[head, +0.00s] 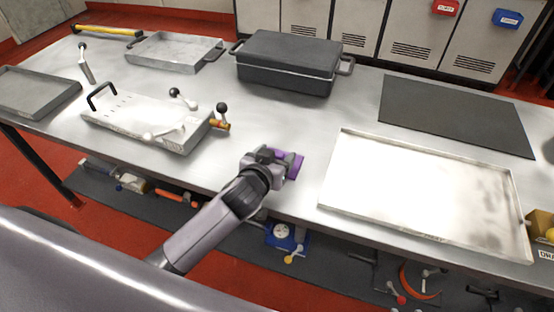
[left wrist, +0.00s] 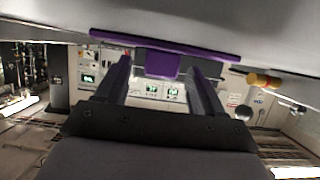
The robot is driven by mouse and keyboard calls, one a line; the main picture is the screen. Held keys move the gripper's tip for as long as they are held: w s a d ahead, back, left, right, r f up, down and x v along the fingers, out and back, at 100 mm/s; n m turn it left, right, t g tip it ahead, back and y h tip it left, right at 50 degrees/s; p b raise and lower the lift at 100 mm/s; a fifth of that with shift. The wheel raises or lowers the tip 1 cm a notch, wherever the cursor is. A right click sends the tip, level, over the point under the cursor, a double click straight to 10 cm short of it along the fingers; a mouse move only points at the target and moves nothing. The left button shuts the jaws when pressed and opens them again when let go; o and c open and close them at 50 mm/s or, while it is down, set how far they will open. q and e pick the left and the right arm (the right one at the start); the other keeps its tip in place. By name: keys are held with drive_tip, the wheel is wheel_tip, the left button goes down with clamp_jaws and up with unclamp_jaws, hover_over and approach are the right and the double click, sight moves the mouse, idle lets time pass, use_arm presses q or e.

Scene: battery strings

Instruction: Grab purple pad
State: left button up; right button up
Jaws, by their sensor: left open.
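The purple pad (head: 296,166) lies at the front edge of the metal bench, partly hidden behind my left gripper (head: 279,161) in the head view. In the left wrist view the pad shows as a wide purple strip (left wrist: 215,49) with a purple block (left wrist: 162,65) projecting from its middle. My left gripper (left wrist: 163,78) is open there, one finger on each side of the block. I cannot tell whether the fingers touch it. My right gripper is in neither view.
A large metal tray (head: 335,203) is right of the pad, with a dark mat (head: 450,112) behind it. A dark lidded box (head: 285,68) stands farther back. A metal fixture with levers (head: 120,112) is to the left. Bare bench lies behind the pad.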

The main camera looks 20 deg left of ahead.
use_arm(q)
drive_tip(key=shift+c, duration=0.3)
drive_tip(key=c, duration=1.1)
drive_tip(key=shift+r, duration=0.1)
